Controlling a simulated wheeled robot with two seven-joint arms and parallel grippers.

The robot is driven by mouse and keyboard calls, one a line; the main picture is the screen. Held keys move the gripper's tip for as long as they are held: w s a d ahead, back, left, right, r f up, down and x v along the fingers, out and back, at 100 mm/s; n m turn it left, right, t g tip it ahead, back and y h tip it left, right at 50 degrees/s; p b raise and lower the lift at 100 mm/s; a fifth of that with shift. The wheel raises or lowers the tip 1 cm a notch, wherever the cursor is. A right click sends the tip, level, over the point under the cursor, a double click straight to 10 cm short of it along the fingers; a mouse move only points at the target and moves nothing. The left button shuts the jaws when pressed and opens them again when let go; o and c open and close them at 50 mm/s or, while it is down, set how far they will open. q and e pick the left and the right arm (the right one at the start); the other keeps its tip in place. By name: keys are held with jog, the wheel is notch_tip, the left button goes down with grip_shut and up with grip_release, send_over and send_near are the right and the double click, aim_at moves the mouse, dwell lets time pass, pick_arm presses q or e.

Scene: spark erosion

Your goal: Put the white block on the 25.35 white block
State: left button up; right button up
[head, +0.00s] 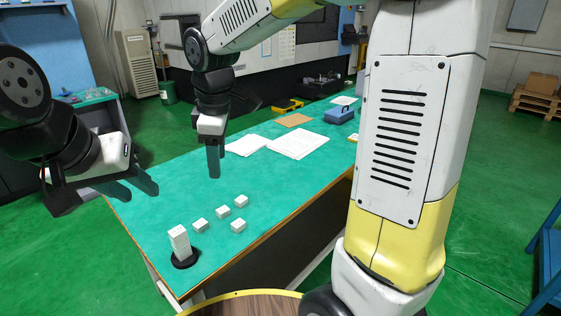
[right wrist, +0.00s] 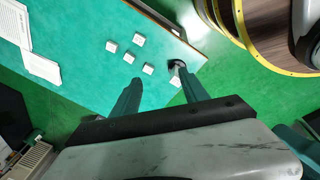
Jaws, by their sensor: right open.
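No number is readable on any block. My right gripper (head: 214,174) is open and empty above the table, beyond the loose blocks; its fingers (right wrist: 160,82) are spread. My left gripper (head: 140,192) is open and empty at the table's left edge.
White papers (head: 297,145) lie on the green tabletop (head: 165,190) farther back, with a brown sheet (head: 295,120), a yellow item (head: 288,105) and a blue box (head: 340,114) beyond. A round wooden top with a yellow rim (head: 240,305) stands at the near edge. The tabletop around the loose blocks is clear.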

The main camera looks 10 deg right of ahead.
jog(key=s+d+r+m+t, duration=0.2)
jog(key=s+d+m, duration=0.5)
jog(key=s+d+r+m+t+y, duration=0.1)
jog(key=s+d+m+t, duration=0.1)
jog(key=s+d+m, duration=0.5)
jog(key=shift+d+r+m, duration=0.3)
jog(key=shift+r+m, duration=0.05)
jog(key=shift+m, duration=0.25)
